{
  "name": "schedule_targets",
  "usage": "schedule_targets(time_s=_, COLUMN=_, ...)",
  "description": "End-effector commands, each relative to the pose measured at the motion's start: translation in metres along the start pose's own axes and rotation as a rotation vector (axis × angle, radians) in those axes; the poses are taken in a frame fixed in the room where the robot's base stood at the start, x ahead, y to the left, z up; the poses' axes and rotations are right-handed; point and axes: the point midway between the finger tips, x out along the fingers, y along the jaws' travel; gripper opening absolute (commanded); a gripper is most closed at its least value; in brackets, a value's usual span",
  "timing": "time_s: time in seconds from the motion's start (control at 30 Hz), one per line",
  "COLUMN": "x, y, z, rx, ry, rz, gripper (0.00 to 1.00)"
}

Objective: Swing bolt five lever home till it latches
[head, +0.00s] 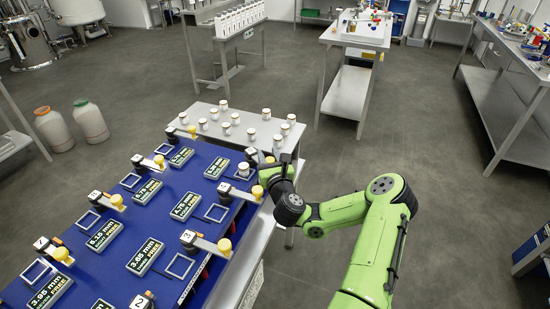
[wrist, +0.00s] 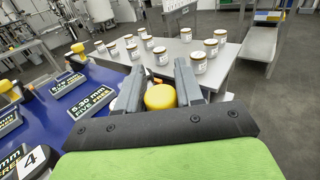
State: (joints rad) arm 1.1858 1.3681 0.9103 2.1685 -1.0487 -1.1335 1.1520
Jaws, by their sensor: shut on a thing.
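My gripper (head: 279,172) is at the right edge of the blue panel (head: 205,205), at the far right lever. In the wrist view its two fingers (wrist: 162,88) stand on either side of a yellow knob (wrist: 160,97) and are shut on it. This knob is the end of the bolt five lever (head: 251,155), whose arm is mostly hidden by my gripper. The bolt five display (wrist: 91,100) reads 5.30 mm, FIVE, FREE. It also shows in the head view (head: 217,161), too small to read fully.
Bolt four lever (head: 232,190) with a yellow knob lies close in front of my gripper. Other levers and displays line the panel. Several jars stand on the steel table (head: 205,112) behind.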

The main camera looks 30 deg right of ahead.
Motion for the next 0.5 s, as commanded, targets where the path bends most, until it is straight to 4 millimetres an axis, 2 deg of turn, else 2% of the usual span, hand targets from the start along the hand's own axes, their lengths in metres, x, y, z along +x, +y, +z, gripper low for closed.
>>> schedule_targets(time_s=0.23, x=-0.0005, y=0.0002, z=-0.0015, rx=0.000, ry=0.003, rz=0.001, gripper=0.00)
schedule_targets(time_s=0.27, x=-0.0005, y=0.0002, z=-0.0015, rx=0.000, ry=0.003, rz=0.001, gripper=0.38)
schedule_targets(time_s=0.4, x=-0.0004, y=0.0000, z=-0.0011, rx=0.000, ry=0.002, rz=0.001, gripper=0.57)
schedule_targets(time_s=0.5, x=-0.0003, y=-0.0002, z=-0.0007, rx=0.000, ry=0.001, rz=0.001, gripper=0.57)
